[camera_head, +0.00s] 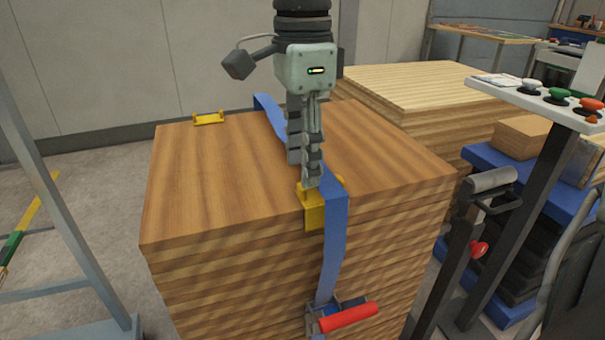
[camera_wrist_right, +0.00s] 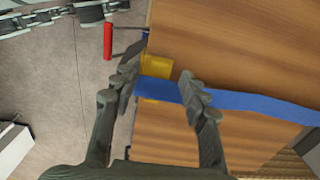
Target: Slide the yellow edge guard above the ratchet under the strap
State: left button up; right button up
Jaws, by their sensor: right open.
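The yellow edge guard (camera_head: 313,217) sits on the top front edge of the wooden stack, just above the ratchet (camera_head: 340,315) with its red handle. The blue strap (camera_head: 334,240) runs over the guard and down to the ratchet. Most of the guard shows left of the strap, with a small part past its right side. In the wrist view, yellow guard (camera_wrist_right: 156,65) shows on both sides of the strap (camera_wrist_right: 235,101). My right gripper (camera_head: 311,176) is open just above the guard; its fingers (camera_wrist_right: 158,78) stand apart around the strap and guard. Contact is unclear. My left gripper is out of view.
The wooden stack's top (camera_head: 215,165) is mostly clear. Another yellow guard (camera_head: 208,119) lies at its far left edge. A paler wood stack (camera_head: 420,85) stands behind right. A button panel on a post (camera_head: 545,98) stands at right, and a grey frame post (camera_head: 60,170) at left.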

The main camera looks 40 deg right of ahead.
notch_tip(320, 180, up, 8)
jog(key=shift+r, duration=0.2)
jog(key=shift+f, duration=0.1)
dwell(0.5)
